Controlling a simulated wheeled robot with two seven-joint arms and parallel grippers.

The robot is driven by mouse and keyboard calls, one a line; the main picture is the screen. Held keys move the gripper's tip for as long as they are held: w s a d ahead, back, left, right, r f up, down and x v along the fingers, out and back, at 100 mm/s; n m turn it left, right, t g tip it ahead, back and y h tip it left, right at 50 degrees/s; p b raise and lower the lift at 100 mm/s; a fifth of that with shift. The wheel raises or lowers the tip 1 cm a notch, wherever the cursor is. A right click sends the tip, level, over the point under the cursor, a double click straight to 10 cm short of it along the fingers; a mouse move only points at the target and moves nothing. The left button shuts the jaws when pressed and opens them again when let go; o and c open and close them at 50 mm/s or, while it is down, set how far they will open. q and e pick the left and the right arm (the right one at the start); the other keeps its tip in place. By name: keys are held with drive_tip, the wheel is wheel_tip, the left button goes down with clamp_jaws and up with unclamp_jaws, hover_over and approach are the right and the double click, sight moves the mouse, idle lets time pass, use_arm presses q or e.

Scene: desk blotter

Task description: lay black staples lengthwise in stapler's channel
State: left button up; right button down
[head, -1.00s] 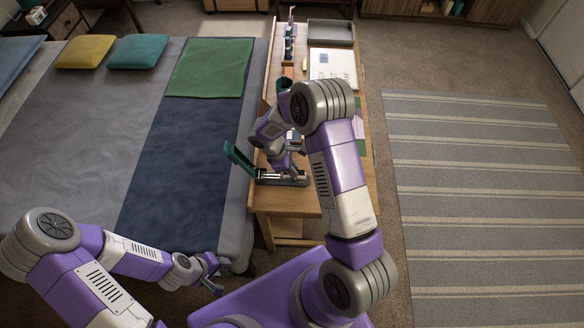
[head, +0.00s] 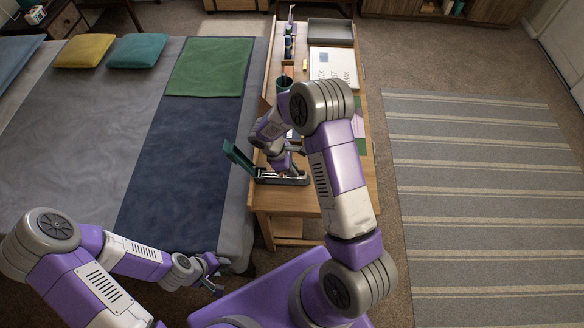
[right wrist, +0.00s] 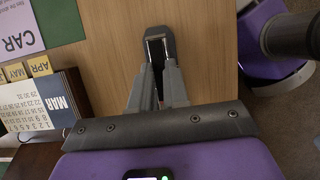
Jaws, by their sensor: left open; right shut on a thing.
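The stapler (head: 290,179) lies on the desk near its front end, with its green top (head: 238,160) swung up at the left. Its dark grey end and metal channel (right wrist: 157,46) show beyond my fingers in the right wrist view. My right gripper (head: 284,170) is low over the channel. In the right wrist view the right gripper (right wrist: 159,78) is shut on the black staples, mostly hidden between the fingers. I cannot tell whether the staples touch the channel floor. My left gripper (head: 216,278) is open and empty, beside the bed and away from the desk.
The wooden desk (head: 285,202) is narrow, with its front edge close to the stapler. A desk calendar (right wrist: 38,103) and a purple card (right wrist: 20,28) lie to the left in the right wrist view. A bed (head: 170,190) adjoins the desk's left side.

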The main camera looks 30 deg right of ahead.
drive_tip(key=shift+f+b, duration=0.6)
drive_tip(key=shift+f, duration=0.25)
drive_tip(key=c, duration=1.1)
unclamp_jaws()
drive_tip(key=shift+o, duration=0.2)
drive_tip(key=shift+r, duration=0.1)
drive_tip(key=p+v, duration=0.1)
drive_tip(key=v, duration=0.6)
drive_tip(key=shift+r, duration=0.25)
drive_tip(key=shift+f, duration=0.1)
